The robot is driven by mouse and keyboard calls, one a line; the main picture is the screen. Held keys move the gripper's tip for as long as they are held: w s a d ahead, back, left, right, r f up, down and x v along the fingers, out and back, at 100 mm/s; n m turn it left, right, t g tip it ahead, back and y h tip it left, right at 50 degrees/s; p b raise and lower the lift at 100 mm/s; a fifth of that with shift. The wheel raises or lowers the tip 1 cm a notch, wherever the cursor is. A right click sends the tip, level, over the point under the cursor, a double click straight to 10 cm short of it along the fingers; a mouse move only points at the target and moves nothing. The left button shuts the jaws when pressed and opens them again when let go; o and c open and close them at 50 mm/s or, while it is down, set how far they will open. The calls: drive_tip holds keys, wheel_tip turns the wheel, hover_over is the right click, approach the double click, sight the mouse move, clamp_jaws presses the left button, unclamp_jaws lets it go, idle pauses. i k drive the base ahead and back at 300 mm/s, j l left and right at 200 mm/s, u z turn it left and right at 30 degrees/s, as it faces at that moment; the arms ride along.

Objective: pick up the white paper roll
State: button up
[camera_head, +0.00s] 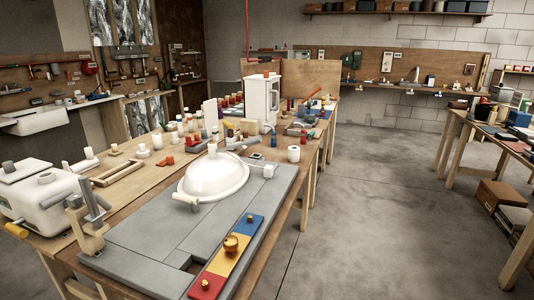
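A small white roll (294,154) stands upright near the right edge of the long wooden workbench (150,181), beyond the white dome. It looks like the paper roll, though its material is too small to tell. My gripper does not show in this view.
A white dome (212,174) sits on grey slabs (150,235) beside a red, yellow and blue strip (228,262). Bottles, jars and a white upright unit (262,98) crowd the bench's far part. Another table (490,135) stands right. The grey floor (375,190) between is clear.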

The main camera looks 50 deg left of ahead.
sight(294, 151)
drive_tip(key=i+u, duration=0.25)
drive_tip(key=i, duration=0.3)
drive_tip(key=i+u, duration=0.25)
drive_tip(key=i, duration=0.3)
drive_tip(key=i+u, duration=0.35)
drive_tip(key=i+l+u, duration=0.2)
drive_tip(key=i+u, duration=0.15)
drive_tip(key=i, duration=0.15)
drive_tip(key=i+l+u, duration=0.6)
drive_tip(key=i+u, duration=0.15)
drive_tip(key=u, duration=0.15)
drive_tip(key=i+l+u, duration=0.3)
drive_tip(key=u, duration=0.15)
drive_tip(key=i+l+u, duration=0.2)
drive_tip(key=l+u, duration=0.3)
drive_tip(key=i+l+u, duration=0.1)
drive_tip(key=l, duration=0.15)
drive_tip(key=i+l+u, duration=0.15)
drive_tip(key=k+l, duration=0.05)
drive_tip(key=l, duration=0.05)
